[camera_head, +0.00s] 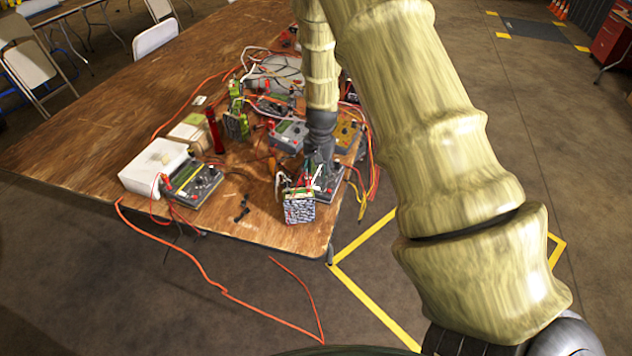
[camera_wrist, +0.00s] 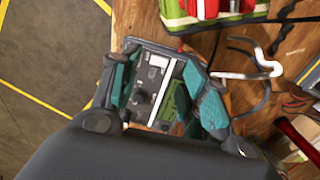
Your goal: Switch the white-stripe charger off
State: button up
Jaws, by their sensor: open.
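A dark grey charger (camera_head: 326,188) stands near the table's front right corner, partly hidden by my gripper (camera_head: 319,150) above it. In the wrist view, the charger (camera_wrist: 148,92) lies between the spread teal fingers of my open gripper (camera_wrist: 158,62). Nothing is held; contact with the charger cannot be told. Other chargers stand at the left (camera_head: 198,184), behind (camera_head: 289,134) and, in yellow, behind right (camera_head: 346,134).
A battery pack with a green top (camera_head: 299,208) stands just in front of the charger. A white box (camera_head: 153,165), red and black cables and more batteries crowd the wooden table (camera_head: 85,125). An orange cable (camera_head: 205,275) hangs to the floor. The table's left part is clear.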

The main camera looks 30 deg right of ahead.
aim_at(316, 188)
jog(key=shift+w+a+f+p, duration=0.1)
jog(key=shift+f+p, duration=0.3)
jog(key=shift+f, duration=1.9)
jog(key=shift+c, duration=0.2)
grip_shut()
